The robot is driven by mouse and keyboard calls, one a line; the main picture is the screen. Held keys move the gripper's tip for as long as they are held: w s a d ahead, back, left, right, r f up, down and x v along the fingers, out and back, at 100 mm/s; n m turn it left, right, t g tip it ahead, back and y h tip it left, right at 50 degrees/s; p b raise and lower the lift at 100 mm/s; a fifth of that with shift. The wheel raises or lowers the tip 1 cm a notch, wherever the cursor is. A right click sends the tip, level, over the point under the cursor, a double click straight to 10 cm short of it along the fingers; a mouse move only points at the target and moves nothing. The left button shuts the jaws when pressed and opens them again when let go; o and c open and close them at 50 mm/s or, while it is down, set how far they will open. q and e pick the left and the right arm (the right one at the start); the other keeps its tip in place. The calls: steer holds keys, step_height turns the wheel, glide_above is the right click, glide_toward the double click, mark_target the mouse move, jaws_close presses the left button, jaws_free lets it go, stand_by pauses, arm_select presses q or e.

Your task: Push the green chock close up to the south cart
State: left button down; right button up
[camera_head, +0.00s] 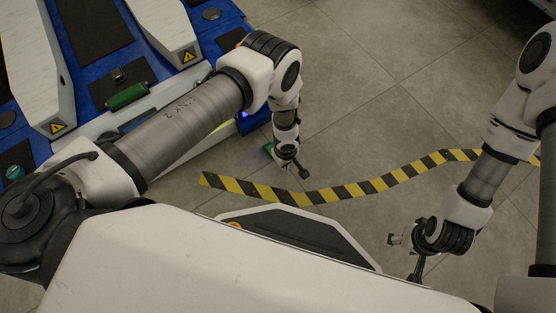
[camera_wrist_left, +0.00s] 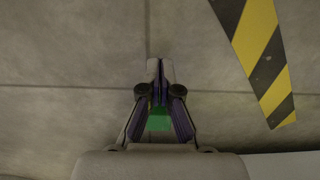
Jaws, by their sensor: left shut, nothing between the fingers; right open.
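The green chock (camera_head: 268,147) shows as a small patch on the floor beside my left gripper (camera_head: 282,160), mostly hidden by it. In the left wrist view, a green block (camera_wrist_left: 158,121) shows through the gap between the finger links of my left gripper (camera_wrist_left: 160,68). Its fingers are shut and hold nothing; I cannot tell whether they touch the chock. A blue and white cart (camera_head: 100,65) stands at the upper left, its near edge partly hidden behind my left arm. I see no label naming it. My right gripper (camera_head: 396,240) is open and empty at the lower right.
A yellow and black striped floor line (camera_head: 330,193) runs right from near my left gripper and also shows in the left wrist view (camera_wrist_left: 262,55). The cart carries a green handle (camera_head: 127,97). The tiled floor (camera_head: 370,90) beyond the line is clear.

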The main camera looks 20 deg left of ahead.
mark_target(268, 144)
arm_select(q)
step_height(268, 144, down, 2)
steer(key=shift+w+a+f+b, duration=0.1)
steer(key=shift+w+f+b, duration=0.05)
steer(key=shift+b, duration=0.2)
steer(key=shift+w+a+r, duration=0.2)
steer(key=shift+w+a, duration=0.25)
steer(key=shift+a, duration=0.15)
steer(key=shift+w+a+r, duration=0.15)
steer(key=shift+w+a, duration=0.25)
steer(key=shift+a, duration=0.2)
steer(key=shift+w+a, duration=0.25)
steer(key=shift+a, duration=0.05)
arm_select(e)
steer(key=shift+f, duration=1)
arm_select(q)
steer(key=shift+w+a+r, duration=0.1)
steer(key=shift+w+a, duration=0.15)
steer(key=shift+a, duration=0.1)
steer(key=w+a, duration=0.1)
steer(key=a, duration=0.1)
steer(key=w+a, duration=0.2)
steer(key=shift+w, duration=0.1)
arm_select(e)
steer(key=shift+f, duration=0.2)
steer(key=shift+d, duration=0.1)
